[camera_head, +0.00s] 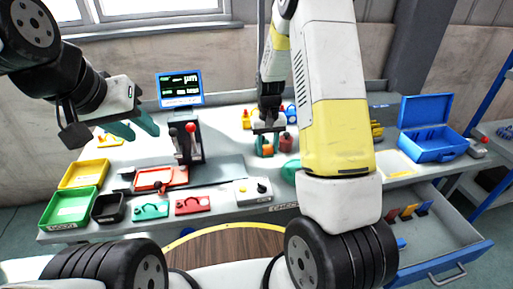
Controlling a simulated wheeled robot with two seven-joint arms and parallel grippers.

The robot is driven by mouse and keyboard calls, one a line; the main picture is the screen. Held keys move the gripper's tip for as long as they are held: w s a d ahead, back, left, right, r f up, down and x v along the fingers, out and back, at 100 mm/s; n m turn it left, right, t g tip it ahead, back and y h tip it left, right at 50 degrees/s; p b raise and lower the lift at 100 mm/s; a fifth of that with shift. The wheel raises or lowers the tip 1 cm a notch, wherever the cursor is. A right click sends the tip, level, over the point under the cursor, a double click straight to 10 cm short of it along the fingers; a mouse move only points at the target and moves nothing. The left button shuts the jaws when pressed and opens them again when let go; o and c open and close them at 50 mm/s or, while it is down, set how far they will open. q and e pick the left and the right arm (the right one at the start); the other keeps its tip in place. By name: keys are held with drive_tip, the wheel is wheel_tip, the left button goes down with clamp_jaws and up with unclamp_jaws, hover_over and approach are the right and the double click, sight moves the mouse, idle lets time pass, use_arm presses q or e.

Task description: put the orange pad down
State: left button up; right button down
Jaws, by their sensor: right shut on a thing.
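The orange pad (267,150) is at the middle of the workbench, between the fingers of my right gripper (267,142). The gripper is shut on it, and the fingers hide part of the pad. The pad is low over the bench top; I cannot tell whether it touches it. My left gripper (135,128) is open and empty above the left part of the bench, apart from the pad.
A reddish-brown piece (286,143) is close to the right of the pad. A lever device (188,145) and a monitor (180,90) are to the left. Green (68,208) and yellow bins (84,174) line the left edge. A blue case (430,130) stands open at right, above an open drawer (440,245).

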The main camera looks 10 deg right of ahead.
sight(267, 167)
drive_tip(key=shift+f, duration=2.7)
drive_tip(key=shift+f, duration=0.2)
drive_tip(key=c, duration=0.9)
unclamp_jaws()
drive_tip(key=shift+o, duration=0.2)
drive_tip(key=shift+r, duration=0.1)
